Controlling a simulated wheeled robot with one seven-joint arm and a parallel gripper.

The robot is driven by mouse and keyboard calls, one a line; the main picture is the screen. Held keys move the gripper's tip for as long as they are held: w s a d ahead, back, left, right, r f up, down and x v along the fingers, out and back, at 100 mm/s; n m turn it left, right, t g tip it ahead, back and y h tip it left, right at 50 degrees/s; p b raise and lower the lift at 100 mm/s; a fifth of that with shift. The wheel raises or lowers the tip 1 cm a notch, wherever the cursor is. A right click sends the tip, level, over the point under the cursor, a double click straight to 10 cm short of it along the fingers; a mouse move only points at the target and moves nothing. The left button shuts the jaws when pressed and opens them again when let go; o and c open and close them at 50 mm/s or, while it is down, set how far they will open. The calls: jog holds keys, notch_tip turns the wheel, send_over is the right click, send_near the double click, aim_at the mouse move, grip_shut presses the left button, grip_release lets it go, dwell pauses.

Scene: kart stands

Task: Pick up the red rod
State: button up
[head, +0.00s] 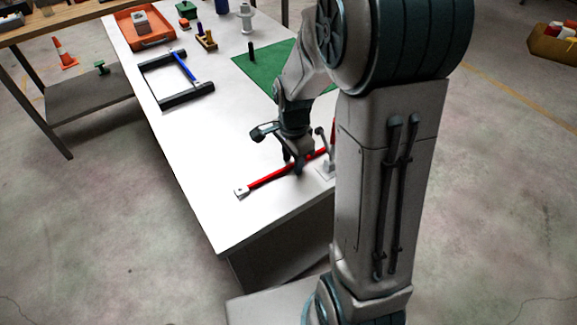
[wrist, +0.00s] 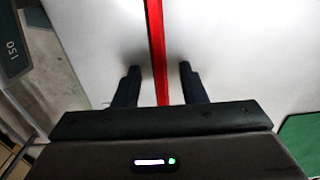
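The red rod (head: 265,179) lies across the near part of the white table, with a small white block (head: 241,191) at its left end. Its right end is near a light grey stand, partly behind my arm. My gripper (head: 293,163) points down over the rod's middle. In the wrist view, the rod (wrist: 156,50) passes between the two dark fingers of my gripper (wrist: 160,72). The fingers are apart, with a gap on each side of the rod.
The white table (head: 200,150) is bare left of the rod. A green mat (head: 262,68), a dark frame with a blue rod (head: 186,69) and an orange tray (head: 145,42) are farther back. The light grey stand (head: 327,168) is close to my gripper's right.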

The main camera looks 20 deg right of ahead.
grip_shut()
jog(key=shift+r, duration=0.15)
